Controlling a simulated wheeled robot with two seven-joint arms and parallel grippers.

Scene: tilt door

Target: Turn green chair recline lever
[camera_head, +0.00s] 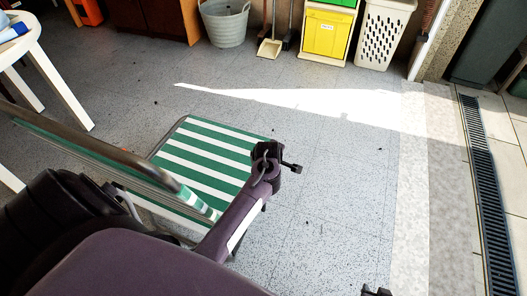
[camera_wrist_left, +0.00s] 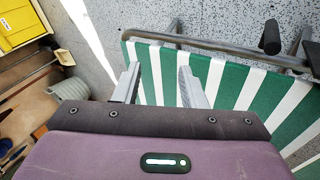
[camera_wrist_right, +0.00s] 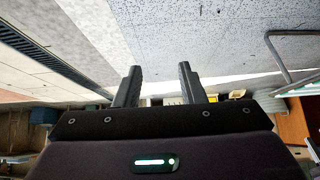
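The chair's green-and-white striped surface (camera_head: 205,150) lies in the middle left of the head view, partly hidden by my left arm. It also shows in the left wrist view (camera_wrist_left: 230,85), with a grey metal tube frame along its end. A black knob (camera_wrist_left: 270,38) there may be the recline lever; I cannot tell for sure. My left gripper (camera_wrist_left: 155,85) is open and empty, its fingers over the striped surface, left of the knob. My right gripper (camera_head: 376,291) shows only its tips at the head view's bottom edge. In the right wrist view its fingers (camera_wrist_right: 158,85) are apart and empty.
A white table (camera_head: 25,45) stands at the left. A grey bucket (camera_head: 226,22), dustpan (camera_head: 269,47), yellow cabinet (camera_head: 326,34) and white basket (camera_head: 383,35) line the back. The speckled floor right of the chair is clear, up to a drain grate (camera_head: 485,190).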

